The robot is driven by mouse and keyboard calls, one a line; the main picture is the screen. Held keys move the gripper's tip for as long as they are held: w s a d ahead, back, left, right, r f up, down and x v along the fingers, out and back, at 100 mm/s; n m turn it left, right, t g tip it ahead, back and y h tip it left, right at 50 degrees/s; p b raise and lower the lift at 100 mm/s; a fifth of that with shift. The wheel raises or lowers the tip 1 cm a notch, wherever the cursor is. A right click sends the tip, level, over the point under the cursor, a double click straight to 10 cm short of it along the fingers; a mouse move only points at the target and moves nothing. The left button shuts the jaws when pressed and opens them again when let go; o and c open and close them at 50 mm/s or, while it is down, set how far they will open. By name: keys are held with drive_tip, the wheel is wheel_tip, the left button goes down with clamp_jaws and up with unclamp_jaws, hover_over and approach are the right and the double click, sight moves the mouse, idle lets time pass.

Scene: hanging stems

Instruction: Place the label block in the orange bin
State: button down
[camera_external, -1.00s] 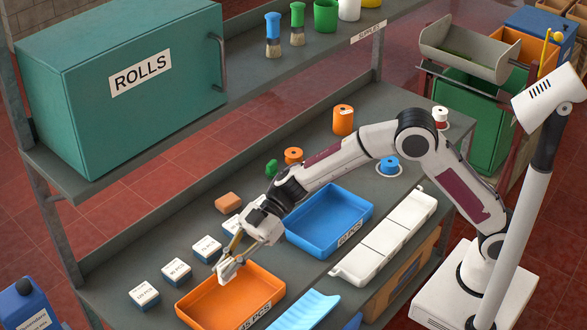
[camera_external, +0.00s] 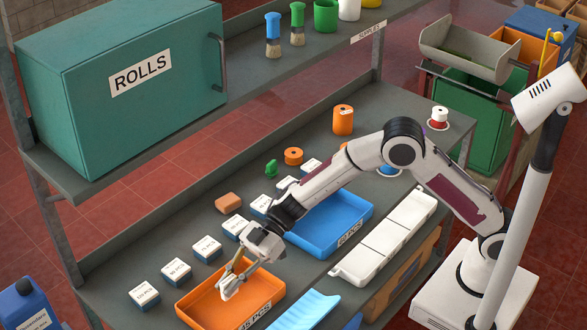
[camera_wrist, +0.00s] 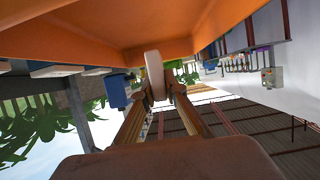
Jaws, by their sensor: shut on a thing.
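My gripper (camera_external: 232,289) points down inside the orange bin (camera_external: 193,304), below the level of its rear rim. It is shut on a small pale piece, seen between the fingertips in the wrist view (camera_wrist: 155,74). I take it to be the label block; no writing shows on it, and the fingers partly hide it in the external view. The orange bin stands at the front left of the bench with a PCS label on its front. Its wall fills the top of the wrist view (camera_wrist: 90,38), close to the fingertips.
A row of white-topped blue blocks (camera_external: 176,270) runs behind the bins. A blue bin (camera_external: 300,238) stands right of the orange one, with a white tray (camera_external: 385,240) beyond. A light-blue tray (camera_external: 303,309) lies at the front. An upper shelf (camera_external: 270,80) hangs behind.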

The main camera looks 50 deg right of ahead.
drive_tip(key=shift+f, duration=0.1)
drive_tip(key=shift+f, duration=1.8)
drive_tip(key=shift+f, duration=0.15)
drive_tip(key=c, duration=2)
unclamp_jaws()
drive_tip(key=shift+c, duration=0.2)
drive_tip(key=shift+r, duration=0.2)
drive_tip(key=v, duration=1.2)
drive_tip(key=shift+d, duration=0.1)
